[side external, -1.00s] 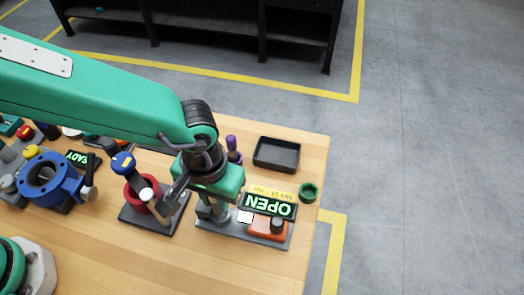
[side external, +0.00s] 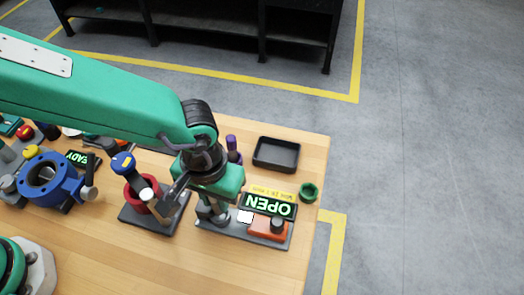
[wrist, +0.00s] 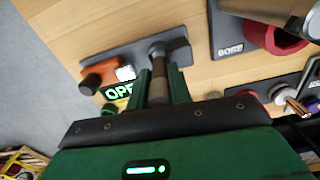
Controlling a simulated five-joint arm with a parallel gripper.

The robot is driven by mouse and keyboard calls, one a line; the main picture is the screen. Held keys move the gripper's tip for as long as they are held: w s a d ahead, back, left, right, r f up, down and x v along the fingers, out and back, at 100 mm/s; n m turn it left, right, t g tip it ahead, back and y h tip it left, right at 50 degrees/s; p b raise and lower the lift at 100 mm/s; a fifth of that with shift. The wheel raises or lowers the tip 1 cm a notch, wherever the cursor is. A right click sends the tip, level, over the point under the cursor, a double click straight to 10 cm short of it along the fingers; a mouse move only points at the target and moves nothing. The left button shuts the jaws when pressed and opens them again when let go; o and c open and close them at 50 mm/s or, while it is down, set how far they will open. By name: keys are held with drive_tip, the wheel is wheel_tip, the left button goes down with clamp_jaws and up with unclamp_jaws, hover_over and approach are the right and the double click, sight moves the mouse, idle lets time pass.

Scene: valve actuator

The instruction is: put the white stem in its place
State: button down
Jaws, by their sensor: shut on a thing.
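A pale, whitish stem-like cylinder (side external: 148,193) stands at the red ring (side external: 138,198) on a dark plate; which part is seated is unclear. It also shows, cut off, at the top right of the wrist view (wrist: 275,10), beside the plate marked BORE (wrist: 229,45). My gripper (wrist: 158,88) is away from it, to its right in the side view (side external: 212,215). Its two green fingers are shut on a dark grey post (wrist: 159,84), which stands on a grey base plate (wrist: 110,57). The fingertips are partly hidden in the side view.
The base plate carries a lit OPEN sign (side external: 268,206), a white square (side external: 245,216) and an orange block (side external: 267,230) with a dark knob. A black tray (side external: 276,153), a green ring (side external: 309,191) and a blue valve body (side external: 50,180) stand around.

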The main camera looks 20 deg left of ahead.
drive_tip(key=shift+f, duration=0.85)
idle(0.5)
drive_tip(key=c, duration=1.2)
unclamp_jaws()
drive_tip(key=shift+r, duration=3.85)
drive_tip(key=shift+r, duration=0.1)
